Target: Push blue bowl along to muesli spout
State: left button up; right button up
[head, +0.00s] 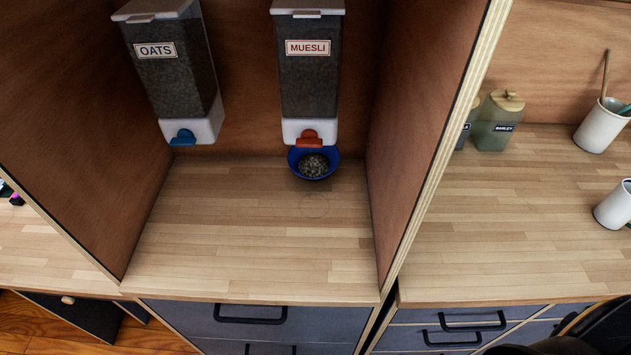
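The blue bowl (292,163) stands upright on the wooden counter at the back of the cubby, directly below the muesli spout. Dark grainy contents fill its middle. The muesli dispenser (309,82) hangs on the back wall, with a red-orange spout lever (309,138) just above the bowl's back rim. The oats dispenser (175,82) hangs to its left, with a blue spout lever (183,138). Neither of my grippers can be made out in the head view, and nothing touches the bowl.
The cubby counter (240,235) is clear in front of the bowl. A side panel (425,110) separates it from the right counter, where a barley jar (497,120) and white cups (600,125) stand. Drawers (265,325) are below. A dark shape fills the bottom right corner.

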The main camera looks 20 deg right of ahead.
aim_at(310, 164)
jog(key=i+j, duration=0.1)
jog(key=j, duration=1.3)
jog(key=i+j, duration=0.15)
jog(key=j, duration=0.6)
jog(key=z, duration=1.35)
